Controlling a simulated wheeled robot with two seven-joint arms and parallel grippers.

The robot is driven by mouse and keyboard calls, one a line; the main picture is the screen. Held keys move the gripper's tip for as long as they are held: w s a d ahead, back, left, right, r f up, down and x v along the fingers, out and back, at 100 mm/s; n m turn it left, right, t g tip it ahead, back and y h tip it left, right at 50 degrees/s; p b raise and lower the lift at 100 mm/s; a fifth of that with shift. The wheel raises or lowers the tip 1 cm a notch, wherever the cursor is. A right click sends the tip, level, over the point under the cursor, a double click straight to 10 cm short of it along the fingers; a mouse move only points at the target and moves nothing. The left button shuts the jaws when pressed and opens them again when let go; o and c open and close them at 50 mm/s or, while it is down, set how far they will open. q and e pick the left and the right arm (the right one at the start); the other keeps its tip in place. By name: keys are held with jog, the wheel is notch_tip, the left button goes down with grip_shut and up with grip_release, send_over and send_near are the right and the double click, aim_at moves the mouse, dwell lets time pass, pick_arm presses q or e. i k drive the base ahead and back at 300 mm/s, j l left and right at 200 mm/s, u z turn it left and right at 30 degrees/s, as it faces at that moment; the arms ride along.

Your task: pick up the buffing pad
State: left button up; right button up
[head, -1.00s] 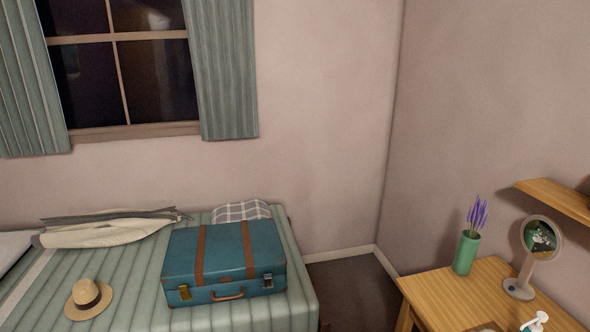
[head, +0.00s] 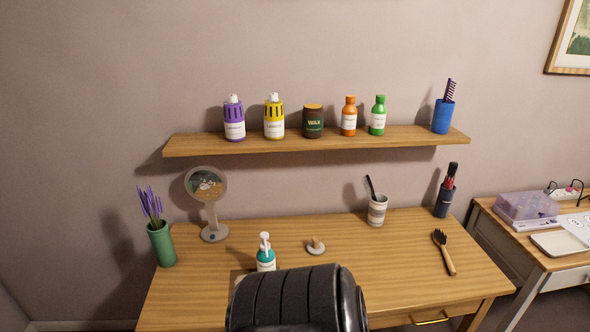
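A small round grey pad with a wooden knob (head: 316,246), which looks like the buffing pad, lies on the wooden dressing table (head: 400,285). It is near the middle of the tabletop, right of a teal pump bottle (head: 266,254). Its top is in plain sight and nothing covers it. Neither of my grippers shows in the head view.
A black ribbed rounded shape, perhaps a chair back (head: 298,300), blocks the table's front middle. A mirror (head: 207,190), green vase (head: 161,244), cup (head: 377,211), dark holder (head: 444,201) and brush (head: 444,252) stand or lie around. A shelf (head: 320,143) with several bottles hangs above.

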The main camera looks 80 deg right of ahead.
aim_at(315, 247)
jog(key=z, duration=1.9)
